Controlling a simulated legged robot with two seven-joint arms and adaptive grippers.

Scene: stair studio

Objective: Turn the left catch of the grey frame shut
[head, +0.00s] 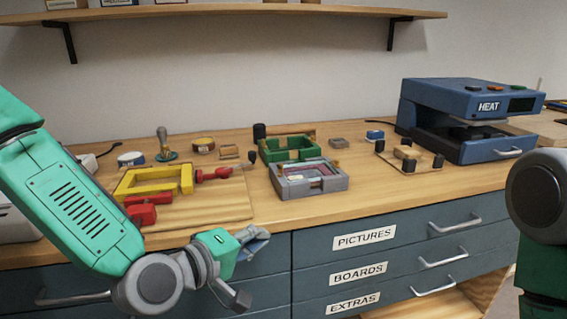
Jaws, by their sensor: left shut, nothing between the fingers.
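The grey frame (300,189) lies flat on the wooden worktop near its front edge, right of the picture's centre. Pale and reddish parts show inside it. Its left catch is too small to make out, so I cannot tell how it is turned. My left gripper (257,243) is in front of the drawers, below the worktop's front edge and down-left of the frame. It is shut and empty, apart from the frame. My right gripper is out of view; only part of my right arm shows at the right edge.
A green frame (290,155) stands just behind the grey one. A wooden board (200,213) with a yellow frame (152,181) and red clamps lies to the left. A blue heat press (468,120) stands at the right. Bare worktop (385,192) lies right of the grey frame.

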